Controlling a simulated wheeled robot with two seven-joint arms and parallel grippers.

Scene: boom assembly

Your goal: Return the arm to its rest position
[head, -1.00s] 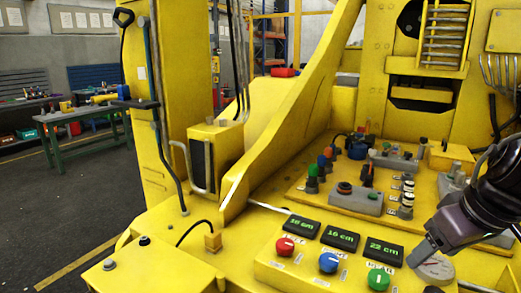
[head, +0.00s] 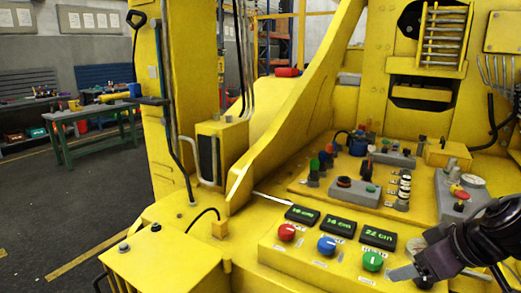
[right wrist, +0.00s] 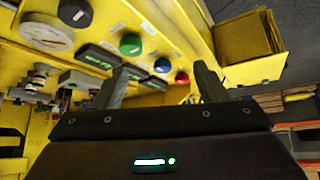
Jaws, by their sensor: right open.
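My right gripper (head: 405,275) is at the lower right of the head view, over the front edge of the yellow control panel (head: 290,262), right of the green knob (head: 373,261). In the right wrist view its two fingers stand wide apart (right wrist: 164,74) with nothing between them. The blue knob (head: 327,246) and red knob (head: 286,233) lie further left in the head view. In the wrist view, the green knob (right wrist: 130,44), blue knob (right wrist: 162,65) and red knob (right wrist: 182,77) are beyond the fingers. My left gripper is in neither view.
Three displays sit behind the knobs; the right one (head: 378,238) reads 22 cm. A round gauge (head: 415,247) is partly hidden by my right gripper. A second panel with switches (head: 355,190) lies behind. A green workbench (head: 90,130) stands far left beside open floor.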

